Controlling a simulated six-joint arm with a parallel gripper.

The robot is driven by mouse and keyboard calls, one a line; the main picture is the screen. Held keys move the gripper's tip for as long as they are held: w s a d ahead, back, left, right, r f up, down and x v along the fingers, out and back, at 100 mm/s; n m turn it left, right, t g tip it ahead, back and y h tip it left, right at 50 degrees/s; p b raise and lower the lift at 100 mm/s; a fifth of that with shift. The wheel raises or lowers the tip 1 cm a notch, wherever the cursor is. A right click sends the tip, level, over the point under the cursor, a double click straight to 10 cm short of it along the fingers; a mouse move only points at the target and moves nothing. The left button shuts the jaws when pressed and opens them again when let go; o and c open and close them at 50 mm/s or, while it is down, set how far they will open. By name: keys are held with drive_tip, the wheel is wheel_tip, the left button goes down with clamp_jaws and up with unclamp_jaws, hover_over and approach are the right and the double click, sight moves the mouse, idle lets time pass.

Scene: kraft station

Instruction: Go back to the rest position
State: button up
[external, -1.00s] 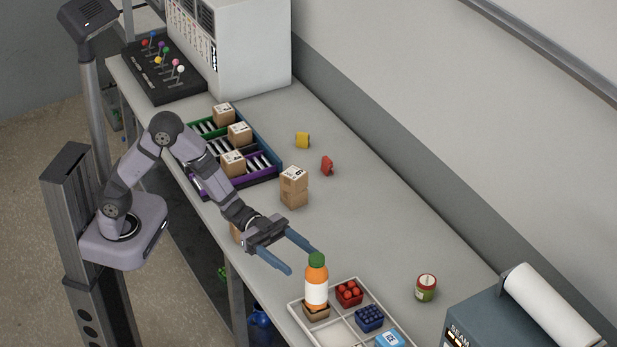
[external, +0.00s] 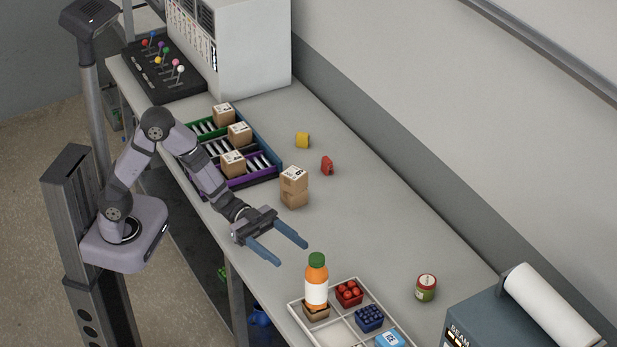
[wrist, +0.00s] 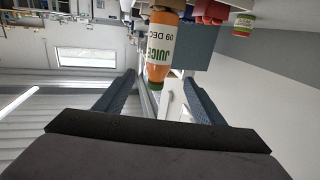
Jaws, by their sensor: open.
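My gripper (external: 285,248) is open and empty above the near edge of the workbench (external: 365,220), with its blue fingers spread apart. In the external view it is up and left of an orange juice bottle (external: 316,283) with a green cap and white label. The bottle stands upright in a compartment of the white divided tray (external: 341,321), apart from the fingers. In the wrist view the gripper (wrist: 163,84) shows at the bottom, and the bottle (wrist: 160,52) appears upside down beyond the fingers.
Two stacked cartons (external: 294,187) stand behind the gripper. A green-and-red jar (external: 426,288), a red item (external: 327,165) and a yellow item (external: 302,140) sit on the bench. The bench's middle is clear.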

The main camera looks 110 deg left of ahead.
drive_tip(key=s+a+f+n+g+y, duration=0.1)
drive_tip(key=s+a+f+g+y, duration=0.1)
drive_tip(key=y, duration=0.1)
drive_tip(key=s+a+f+n+g+y+p, duration=0.1)
drive_tip(key=s+a+f+n+g+y, duration=0.1)
drive_tip(key=f+y, duration=0.1)
drive_tip(key=s+a+f+n+g+y+p, duration=0.1)
drive_tip(key=s+a+f+g+y, duration=0.1)
drive_tip(key=s+a+f+y, duration=0.1)
drive_tip(key=shift+f+n+y, duration=0.15)
drive_tip(key=shift+n+y, duration=0.15)
drive_tip(key=s+g, duration=0.1)
drive_tip(key=s, duration=0.2)
drive_tip(key=s+f+g+p, duration=0.1)
drive_tip(key=s+g, duration=0.1)
drive_tip(key=s, duration=0.1)
drive_tip(key=s+f+n+g, duration=0.1)
drive_tip(key=s, duration=0.2)
drive_tip(key=shift+s+d+f+g+y, duration=0.1)
drive_tip(key=shift+s+d+g+y, duration=0.2)
drive_tip(key=shift+d, duration=0.1)
drive_tip(key=s+d+g+h+p, duration=0.1)
drive_tip(key=s+d+g, duration=0.3)
drive_tip(key=s, duration=0.8)
drive_tip(key=shift+n+g, duration=0.3)
drive_tip(key=shift+s, duration=0.1)
